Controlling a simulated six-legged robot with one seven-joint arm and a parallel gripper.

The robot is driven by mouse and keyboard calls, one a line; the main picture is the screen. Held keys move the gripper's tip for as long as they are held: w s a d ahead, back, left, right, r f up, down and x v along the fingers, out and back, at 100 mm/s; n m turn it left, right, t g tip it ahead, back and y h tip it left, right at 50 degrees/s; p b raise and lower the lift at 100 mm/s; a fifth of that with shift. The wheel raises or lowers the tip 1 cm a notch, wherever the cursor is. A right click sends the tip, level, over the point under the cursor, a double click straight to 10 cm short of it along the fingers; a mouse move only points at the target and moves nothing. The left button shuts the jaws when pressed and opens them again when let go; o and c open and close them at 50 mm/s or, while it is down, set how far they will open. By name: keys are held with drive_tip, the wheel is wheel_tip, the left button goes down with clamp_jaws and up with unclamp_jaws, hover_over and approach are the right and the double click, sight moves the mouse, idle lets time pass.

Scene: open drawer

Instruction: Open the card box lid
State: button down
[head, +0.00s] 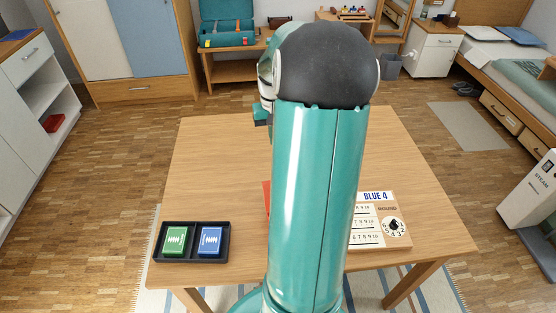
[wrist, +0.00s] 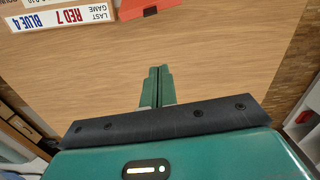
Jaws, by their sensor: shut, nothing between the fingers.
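A red object (wrist: 150,8) with a small dark mark lies at the top edge of the wrist view, cut off by the frame; it may be the card box. In the head view only a thin red strip (head: 267,198) shows beside my arm, which hides the rest. I cannot tell its lid's state. My gripper (wrist: 158,70) is shut and empty over bare table, apart from the red object. In the head view my arm mostly hides the gripper. A black tray (head: 191,225) holds a green card deck (head: 174,241) and a blue one (head: 211,241), side by side.
The wooden table (head: 215,160) is clear at its back left and right. A score board (head: 380,238) with "BLUE 4" and a dial lies at the front right; it also shows at the wrist view's top left (wrist: 70,17). Cabinets and a bed stand beyond the table.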

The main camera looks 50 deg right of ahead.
drive_tip(key=s+a+f, duration=0.3)
drive_tip(key=f, duration=0.5)
drive_tip(key=shift+s+f, duration=0.2)
idle(0.3)
drive_tip(key=shift+a, duration=0.1)
drive_tip(key=shift+t+h, duration=0.5)
drive_tip(key=s+a, duration=0.1)
drive_tip(key=s+a+r, duration=0.1)
drive_tip(key=s+a, duration=0.1)
drive_tip(key=s, duration=0.1)
drive_tip(key=shift+a+r, duration=0.25)
drive_tip(key=shift+r, duration=0.1)
